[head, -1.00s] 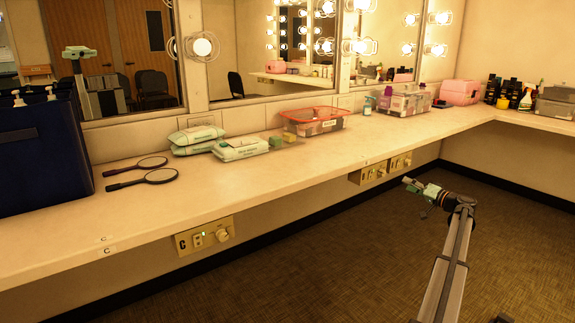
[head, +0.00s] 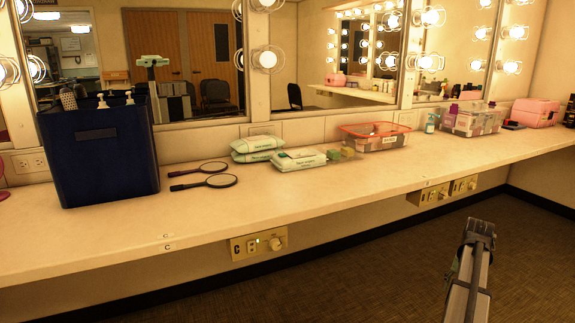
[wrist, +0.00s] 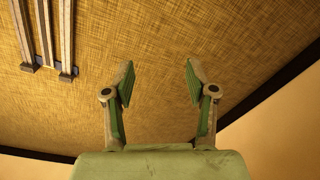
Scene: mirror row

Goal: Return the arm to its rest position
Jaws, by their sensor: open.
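My gripper (wrist: 160,78) shows in the wrist view with its two green-padded fingers apart and nothing between them. Brown carpet lies beyond the fingers, and a dark baseboard and pale wall run along the right and bottom. In the head view, part of my arm (head: 469,275) stands at the lower right, in front of the counter and over the carpet. My gripper cannot be made out in that view.
The long counter (head: 330,192) carries a navy bin (head: 98,155), two hand mirrors (head: 206,182), wipes packs (head: 299,160), a red-rimmed bin (head: 376,138), a clear caddy (head: 470,119) and a pink case (head: 536,113). Carpet (head: 370,270) before it is clear.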

